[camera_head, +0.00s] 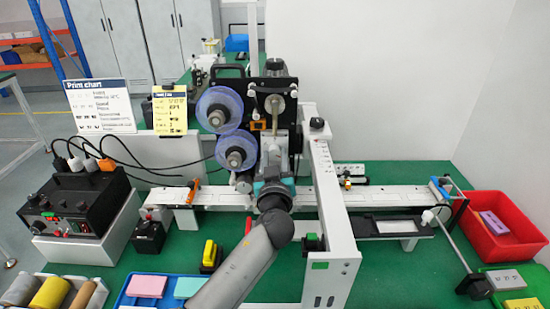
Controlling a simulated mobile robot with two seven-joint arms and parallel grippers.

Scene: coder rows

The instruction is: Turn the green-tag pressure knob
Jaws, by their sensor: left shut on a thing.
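My left arm (238,268) reaches up from the lower middle, and my left gripper (276,178) is at the printing machine, below and right of its blue reels (236,148). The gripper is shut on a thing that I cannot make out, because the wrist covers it. A small green tag (319,265) is on the front of the white upright. A black block with a green top (312,242) sits beside the upright. A black knob (317,123) is on the upright's top. I cannot tell which knob the green tag belongs to. My right gripper is not in view.
A black control box (75,210) with cables stands at the left. A white rail (380,197) crosses the green table. A red bin (505,228) is at the right and a blue tray (130,299) at the front. The white upright (332,215) is close right of my arm.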

